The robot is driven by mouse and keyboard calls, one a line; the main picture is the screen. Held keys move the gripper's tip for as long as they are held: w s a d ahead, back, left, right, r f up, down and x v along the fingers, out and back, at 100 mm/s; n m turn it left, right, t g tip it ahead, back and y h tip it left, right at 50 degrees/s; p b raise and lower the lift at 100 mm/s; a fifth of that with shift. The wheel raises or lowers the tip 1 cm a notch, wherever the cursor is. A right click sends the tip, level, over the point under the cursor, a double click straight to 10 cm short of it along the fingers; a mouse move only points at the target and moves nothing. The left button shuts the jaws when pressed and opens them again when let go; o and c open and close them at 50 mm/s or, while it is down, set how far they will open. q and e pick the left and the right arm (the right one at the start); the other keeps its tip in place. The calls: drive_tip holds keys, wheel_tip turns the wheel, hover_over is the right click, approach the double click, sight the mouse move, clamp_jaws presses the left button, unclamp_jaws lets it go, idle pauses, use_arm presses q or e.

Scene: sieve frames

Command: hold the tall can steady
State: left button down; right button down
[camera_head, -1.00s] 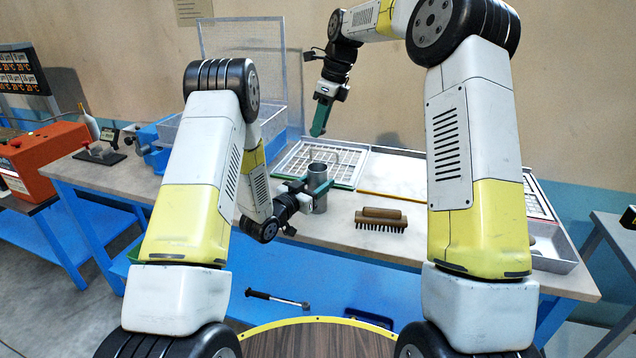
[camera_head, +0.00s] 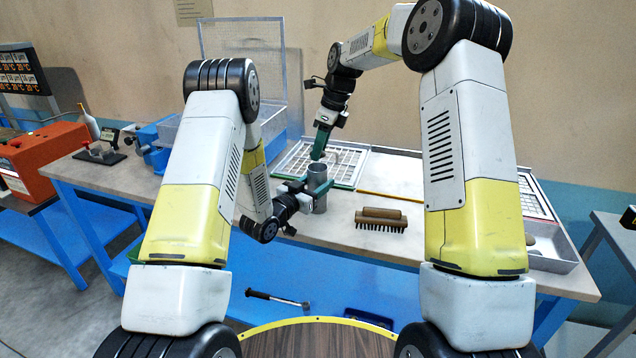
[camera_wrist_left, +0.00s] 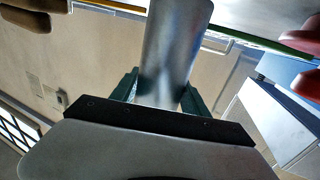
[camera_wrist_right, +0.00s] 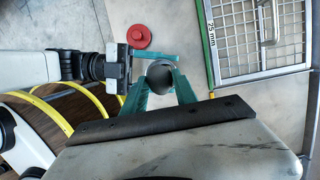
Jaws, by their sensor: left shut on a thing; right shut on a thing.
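The tall can (camera_head: 319,190) is a grey metal cylinder standing upright on the bench, its open top facing up. My left gripper (camera_head: 308,190) is shut around its side; the left wrist view shows the can (camera_wrist_left: 172,55) between both green fingers. My right gripper (camera_head: 317,157) points down from above, its tips close to the can's rim. In the right wrist view its fingers (camera_wrist_right: 161,82) are close together, with a grey round shape between them.
A wooden brush (camera_head: 381,217) lies right of the can. A green-edged sieve frame (camera_head: 345,170) lies behind it. A red knobbed disc (camera_wrist_right: 139,37) lies near the can in the right wrist view. A grey tray (camera_head: 552,250) is at the right end.

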drive_tip(key=shift+f, duration=0.15)
drive_tip(key=c, duration=0.9)
unclamp_jaws()
drive_tip(key=w+v, duration=0.1)
drive_tip(key=v, duration=1.1)
drive_tip(key=shift+s, duration=0.45)
use_arm(q)
drive_tip(key=shift+c, duration=2.3)
unclamp_jaws()
